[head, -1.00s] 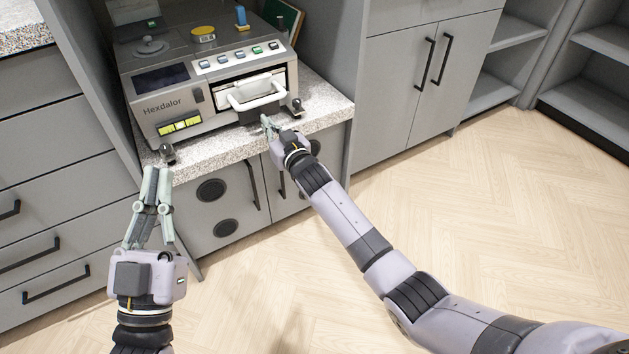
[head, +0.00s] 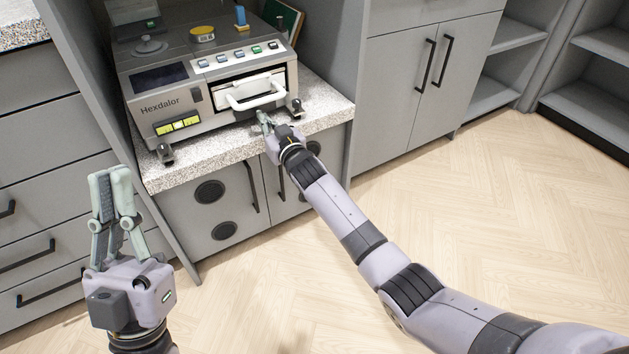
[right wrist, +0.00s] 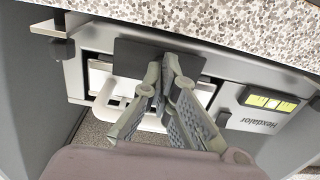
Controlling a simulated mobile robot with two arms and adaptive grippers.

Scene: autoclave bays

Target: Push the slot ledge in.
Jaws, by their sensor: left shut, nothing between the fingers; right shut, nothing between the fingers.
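The Hexdalor machine (head: 165,105) stands on the speckled counter. A white tray with a loop handle (head: 257,92) sits in its front slot. The slot ledge is the dark flat plate (right wrist: 135,60) below that slot, seen upside down in the right wrist view. My right gripper (head: 262,117) is shut and empty, its fingertips at the ledge's front; I cannot tell if they touch. The same fingers (right wrist: 172,68) overlap the plate in the wrist view and hide part of it. My left gripper (head: 110,175) is shut and empty, low in front of the cabinets, away from the machine.
The speckled counter (head: 205,165) has a narrow free strip before the machine. Black-topped feet or knobs stand at the machine's front corners, the right one (head: 296,107) close to my right gripper. Grey drawers (head: 50,150) flank the left. The wooden floor (head: 460,220) is open at right.

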